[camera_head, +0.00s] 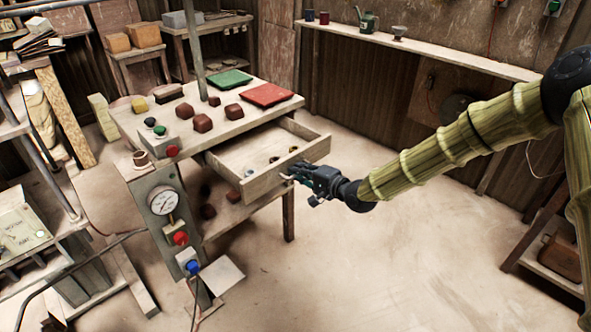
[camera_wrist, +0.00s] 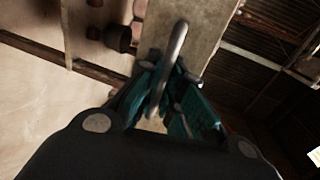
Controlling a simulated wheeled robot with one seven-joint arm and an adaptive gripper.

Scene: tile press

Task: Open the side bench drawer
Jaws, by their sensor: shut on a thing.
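The side bench drawer (camera_head: 262,154) stands pulled out from under the bench top, with its inside showing and several small items in it. My gripper (camera_head: 300,172) is at the drawer's front face. In the wrist view a metal bar handle (camera_wrist: 179,45) runs between the teal fingers of my gripper (camera_wrist: 170,90), which are shut on it. The drawer front (camera_wrist: 205,30) fills the space behind the handle. In the head view the handle is mostly hidden by my gripper.
A post with a gauge (camera_head: 165,202) and buttons stands at the front left. A wall shelf (camera_head: 430,53) runs along the back. The floor (camera_head: 400,250) at right is clear.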

